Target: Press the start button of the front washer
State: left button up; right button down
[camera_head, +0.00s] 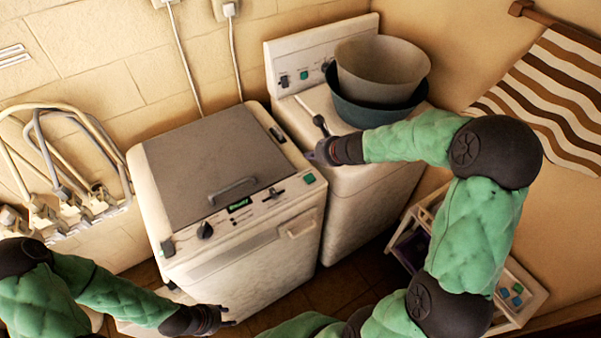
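The front washer (175,235) is a white top-loader with a grey lid (215,160). Its front control strip has a dark knob (205,230), a green-lit display (239,205) and small switches. A green square button (309,178) sits at the strip's right end. My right gripper (318,154) is above and just behind that button, near the right edge of the front washer; whether it touches anything is unclear. My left gripper (224,318) is low in front of the front washer, apart from the controls. Both gripper tips are small and dark, so their opening is unclear.
A second washer (365,190) stands behind to the right, with stacked basins (382,75) on top and its own green button (304,75) on the back panel. Pipes and taps (70,200) line the left wall. A low crate (515,290) stands at right; a striped towel (550,95) hangs above.

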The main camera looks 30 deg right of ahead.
aim_at(311, 179)
jog(key=shift+d+r, duration=0.2)
jog(key=shift+f, duration=0.1)
notch_tip(311, 179, down, 9)
jog(key=b, duration=0.8)
jog(key=shift+r+b, duration=0.2)
jog(key=shift+b, duration=0.1)
dwell(1.1)
jog(key=shift+f+b, duration=0.4)
jog(key=shift+f, duration=0.05)
jog(key=shift+f+b, duration=0.4)
jog(key=shift+b, duration=0.05)
dwell(0.7)
dwell(0.7)
jog(key=shift+r+p, duration=0.85)
jog(key=shift+r, duration=0.05)
